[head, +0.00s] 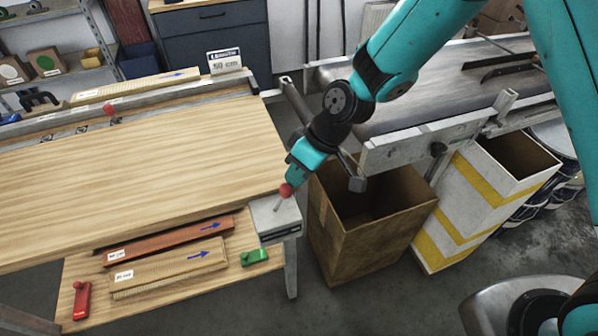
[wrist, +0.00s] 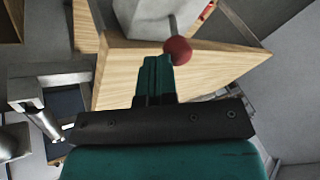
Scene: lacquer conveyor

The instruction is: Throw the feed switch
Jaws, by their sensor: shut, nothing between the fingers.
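The feed switch is a grey box (head: 275,219) at the right front corner of the wooden table, with a thin metal lever ending in a red ball knob (head: 286,190). The lever leans up and to the right in the head view. My gripper (head: 291,181) is shut and empty, its tips right at the knob. In the wrist view the shut teal fingers (wrist: 157,62) lie just left of the red knob (wrist: 178,50), and the grey box (wrist: 140,18) is beyond. I cannot tell whether fingers and knob touch.
The wooden table (head: 140,160) fills the left. A lower shelf holds a red-brown board (head: 170,241), a pale board (head: 168,268), and red (head: 82,300) and green (head: 254,257) pieces. A conveyor (head: 440,85), an open brown bin (head: 370,230) and a yellow-striped bin (head: 480,210) stand right.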

